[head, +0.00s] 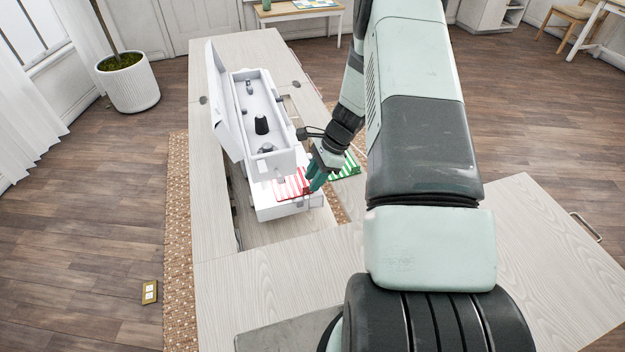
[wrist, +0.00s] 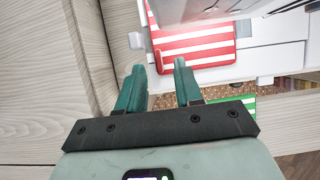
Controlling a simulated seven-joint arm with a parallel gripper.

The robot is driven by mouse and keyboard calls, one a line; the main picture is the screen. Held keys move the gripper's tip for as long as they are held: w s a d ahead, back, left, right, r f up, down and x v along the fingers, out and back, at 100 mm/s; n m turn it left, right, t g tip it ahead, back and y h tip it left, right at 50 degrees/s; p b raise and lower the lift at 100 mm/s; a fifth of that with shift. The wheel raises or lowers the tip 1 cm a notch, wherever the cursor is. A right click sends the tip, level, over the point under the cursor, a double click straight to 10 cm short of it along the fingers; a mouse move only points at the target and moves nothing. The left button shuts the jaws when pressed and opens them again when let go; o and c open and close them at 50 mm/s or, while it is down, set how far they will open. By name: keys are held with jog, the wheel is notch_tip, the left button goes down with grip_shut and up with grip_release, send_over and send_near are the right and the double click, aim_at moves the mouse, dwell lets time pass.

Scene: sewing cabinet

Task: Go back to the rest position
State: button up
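My gripper (head: 316,180) has green fingers and is at the front right of the white sewing machine (head: 283,160), beside a red-and-white striped cloth (head: 291,185). The striped cloth (wrist: 198,45) lies flat on the white machine bed just beyond the fingertips. I cannot tell whether a finger touches it. My arm hides part of the area to the right.
The sewing machine stands in an opening of the pale wooden cabinet (head: 225,290), with its upper cover open. A green-and-white striped cloth (head: 345,168) lies right of my gripper. The machine body and the cabinet panel are close to the fingers. The right-hand tabletop (head: 540,250) is clear.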

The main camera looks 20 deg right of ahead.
jog(key=v, duration=0.9)
jog(key=shift+r, duration=0.2)
jog(key=shift+d, duration=0.1)
jog(key=s+a+r+n+t+h, duration=0.1)
jog(key=s+a+r+n, duration=0.2)
jog(key=r, duration=0.5)
jog(key=s+a+r+n+h, duration=0.1)
jog(key=s+a+r+n, duration=0.2)
jog(key=r, duration=0.6)
jog(key=s+a+r+n+t+h, duration=0.1)
jog(key=s+a+r+n, duration=0.2)
jog(key=r, duration=0.5)
jog(key=s+a+r+n+t+h, duration=0.1)
jog(key=s+r+n, duration=0.3)
jog(key=s, duration=0.5)
jog(key=s+a+r+n+t+h, duration=0.1)
jog(key=s+r+n+t, duration=0.1)
jog(key=s+n, duration=0.3)
jog(key=s+r, duration=0.1)
jog(key=s, duration=0.3)
jog(key=shift+s+a+r+n+t, duration=0.3)
jog(key=shift+s+a+r, duration=0.05)
jog(key=shift+r, duration=0.05)
